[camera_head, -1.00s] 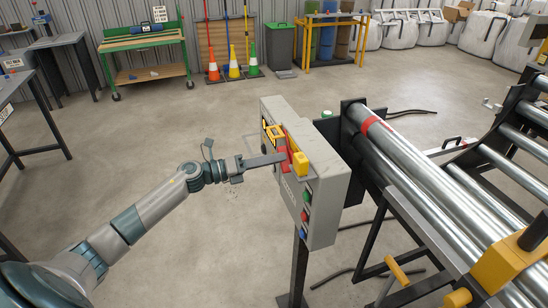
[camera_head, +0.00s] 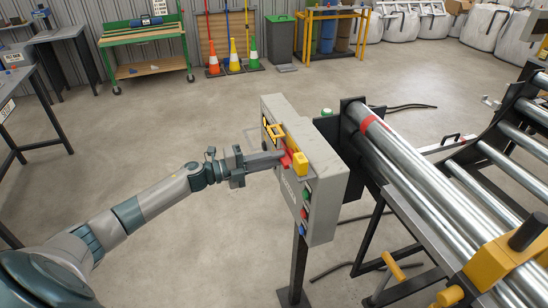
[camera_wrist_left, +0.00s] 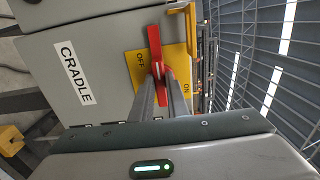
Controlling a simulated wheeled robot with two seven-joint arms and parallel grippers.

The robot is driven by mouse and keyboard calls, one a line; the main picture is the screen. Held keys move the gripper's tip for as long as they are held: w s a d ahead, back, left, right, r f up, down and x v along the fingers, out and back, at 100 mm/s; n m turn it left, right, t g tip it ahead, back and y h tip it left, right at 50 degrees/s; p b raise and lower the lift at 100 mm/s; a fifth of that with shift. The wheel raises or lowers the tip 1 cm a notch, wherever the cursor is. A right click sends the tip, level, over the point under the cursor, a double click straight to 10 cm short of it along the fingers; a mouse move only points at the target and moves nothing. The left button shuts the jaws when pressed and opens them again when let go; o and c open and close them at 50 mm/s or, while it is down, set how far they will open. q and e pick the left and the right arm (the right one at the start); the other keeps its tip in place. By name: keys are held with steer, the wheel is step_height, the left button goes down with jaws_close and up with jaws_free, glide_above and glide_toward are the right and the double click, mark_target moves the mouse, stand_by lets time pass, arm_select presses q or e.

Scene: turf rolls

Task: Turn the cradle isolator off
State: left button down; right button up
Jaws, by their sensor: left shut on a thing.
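The grey cradle control box (camera_head: 325,165) stands on a post in the middle of the head view. Its red isolator handle (camera_head: 290,160) sits on the face turned toward my left arm. My left gripper (camera_head: 281,158) is shut on the red handle. In the left wrist view the gripper fingers (camera_wrist_left: 160,92) close around the red handle (camera_wrist_left: 154,45), hiding part of it. The handle crosses a yellow plate (camera_wrist_left: 181,60) marked OFF and ON, its visible end pointing up in the picture, near the OFF side. A CRADLE label (camera_wrist_left: 73,72) is beside the plate. My right gripper is not in view.
A yellow loop (camera_head: 273,140) juts from the box beside the handle, and a yellow block (camera_head: 300,164) is close by. Coloured buttons (camera_head: 306,198) sit lower down. The roller frame (camera_head: 420,185) stands right of the box.

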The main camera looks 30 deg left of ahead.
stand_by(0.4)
arm_select(q)
steer(key=c, duration=1.7)
jaws_free()
steer(key=shift+b+v, duration=3.1)
steer(key=shift+v, duration=5.65)
steer(key=shift+f, duration=0.1)
